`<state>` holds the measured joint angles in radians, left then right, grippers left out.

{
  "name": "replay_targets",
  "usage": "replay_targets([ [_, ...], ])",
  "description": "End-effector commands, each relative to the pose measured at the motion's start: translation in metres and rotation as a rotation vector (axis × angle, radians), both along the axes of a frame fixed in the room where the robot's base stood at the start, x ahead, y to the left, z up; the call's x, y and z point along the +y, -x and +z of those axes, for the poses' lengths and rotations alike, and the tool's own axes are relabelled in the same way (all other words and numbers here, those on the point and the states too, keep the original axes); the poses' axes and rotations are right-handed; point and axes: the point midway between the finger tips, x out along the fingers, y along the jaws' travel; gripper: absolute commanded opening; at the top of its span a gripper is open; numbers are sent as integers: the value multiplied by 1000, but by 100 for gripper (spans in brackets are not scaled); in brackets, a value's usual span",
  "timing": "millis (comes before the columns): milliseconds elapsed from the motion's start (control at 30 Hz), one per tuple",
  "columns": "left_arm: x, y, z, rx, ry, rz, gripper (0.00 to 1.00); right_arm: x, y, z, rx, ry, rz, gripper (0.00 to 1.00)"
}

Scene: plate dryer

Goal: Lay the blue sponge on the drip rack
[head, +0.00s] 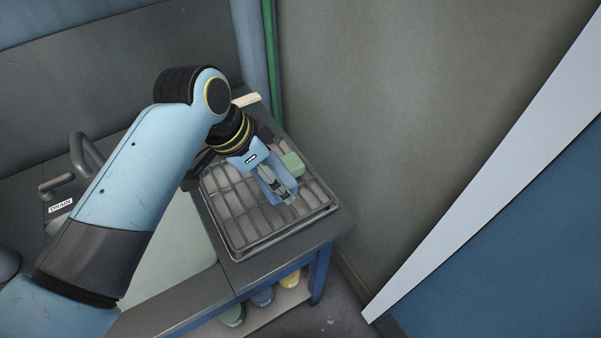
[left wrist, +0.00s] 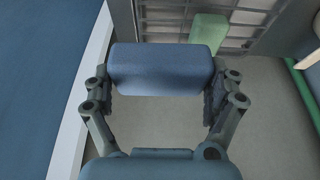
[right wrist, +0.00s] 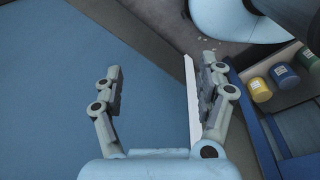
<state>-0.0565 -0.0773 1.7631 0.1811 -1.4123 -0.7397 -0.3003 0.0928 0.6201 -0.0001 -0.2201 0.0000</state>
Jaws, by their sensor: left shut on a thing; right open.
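My left gripper (head: 276,192) is over the drip rack (head: 239,243), a grey wire tray on the counter in the head view. It is shut on the blue sponge (left wrist: 160,68), which spans between both fingers in the left wrist view. In the head view the blue sponge (head: 287,184) is partly hidden by the fingers. Whether it touches the rack's wires I cannot tell. My right gripper (right wrist: 162,80) is open and empty, with blue and grey surfaces behind it; it is not in the head view.
A green sponge-like block (head: 292,163) sits on the rack close beside the blue sponge. A wall (head: 370,120) rises beyond the rack's right side. A sink fitting labelled DRAIN (head: 60,206) is at left.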

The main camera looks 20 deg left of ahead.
Motion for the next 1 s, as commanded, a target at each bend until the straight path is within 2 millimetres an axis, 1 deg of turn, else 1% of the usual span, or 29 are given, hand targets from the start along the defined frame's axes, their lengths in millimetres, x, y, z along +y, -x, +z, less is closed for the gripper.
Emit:
replay_targets([
  [33,-7,4,3,3,3,2,68,0,0,3,0,0,0,74],
  [100,-12,8,2,4,1,3,68,0,0,4,0,0,0,74],
  [167,-10,9,-1,2,-3,3,68,2,0,5,0,-2,-1,74],
  [267,7,7,-12,1,-10,2,68,9,0,4,0,-10,-3,74],
  [367,33,2,-27,2,-11,2,68,16,1,3,1,-19,-6,74],
  [433,49,-3,-45,-3,-9,2,68,18,2,-21,2,-22,-7,74],
  [500,64,-6,-57,-2,-10,2,68,19,2,-38,2,-22,-7,74],
  [600,82,-9,-66,-1,-7,1,68,18,1,-54,1,-21,-7,74],
  [700,93,-12,-70,-1,-5,2,68,15,0,-62,0,-18,-5,74],
  [867,99,-13,-72,-1,-2,2,68,11,1,-66,1,-12,-4,74],
  [933,99,-13,-76,-1,-2,2,68,10,1,-71,1,-11,-4,74],
  [1000,99,-13,-85,-2,-2,2,68,9,1,-81,1,-10,-3,74],
])
